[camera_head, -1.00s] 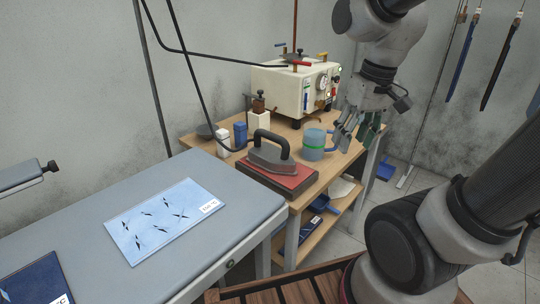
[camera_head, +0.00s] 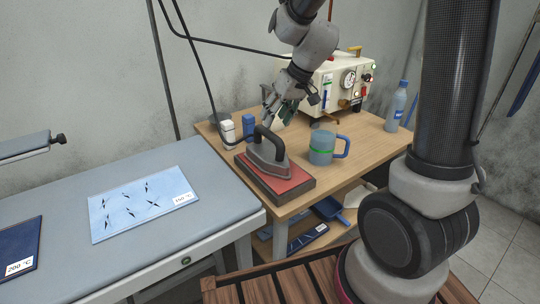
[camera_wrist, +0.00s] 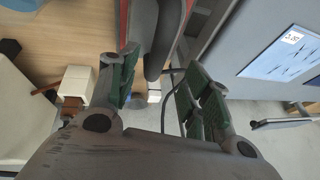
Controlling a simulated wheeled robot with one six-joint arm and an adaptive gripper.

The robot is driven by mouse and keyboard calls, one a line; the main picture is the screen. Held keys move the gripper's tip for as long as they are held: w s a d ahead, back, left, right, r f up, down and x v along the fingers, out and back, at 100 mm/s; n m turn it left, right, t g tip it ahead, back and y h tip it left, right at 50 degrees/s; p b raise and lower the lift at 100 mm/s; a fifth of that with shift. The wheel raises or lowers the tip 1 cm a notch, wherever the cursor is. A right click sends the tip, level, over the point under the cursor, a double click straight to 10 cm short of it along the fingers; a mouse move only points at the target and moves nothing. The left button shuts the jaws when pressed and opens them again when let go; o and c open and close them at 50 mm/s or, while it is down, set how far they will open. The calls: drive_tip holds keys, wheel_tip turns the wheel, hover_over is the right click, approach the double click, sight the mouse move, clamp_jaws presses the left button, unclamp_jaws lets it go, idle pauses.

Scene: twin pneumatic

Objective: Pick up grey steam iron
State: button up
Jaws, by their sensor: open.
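The grey steam iron (camera_head: 268,160) with a black handle rests flat on a red pad (camera_head: 280,184) on the wooden table, near its left end. My gripper (camera_head: 276,114) is just behind and above the iron's handle, fingers pointing down toward the table. In the wrist view the open green-padded fingers of my gripper (camera_wrist: 152,95) stand apart with nothing clamped between them. The iron's dark handle (camera_wrist: 155,62) shows at the top of that view, partly between the fingertips. I cannot tell whether the fingers touch it.
A cream steam generator (camera_head: 335,85) and a water bottle (camera_head: 397,106) stand behind. White and blue small containers (camera_head: 249,125) are near the back left. The padded ironing board (camera_head: 215,185) adjoins at left.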

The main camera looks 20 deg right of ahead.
sight(270, 136)
drive_tip(key=shift+w+a+f, duration=0.15)
drive_tip(key=shift+f, duration=0.3)
drive_tip(key=x, duration=0.4)
drive_tip(key=s+x, duration=0.1)
drive_tip(key=x, duration=0.2)
drive_tip(key=shift+s+d+f, duration=0.1)
drive_tip(key=shift+d+f, duration=0.1)
drive_tip(key=shift+d, duration=0.1)
clamp_jaws()
drive_tip(key=shift+r, duration=0.1)
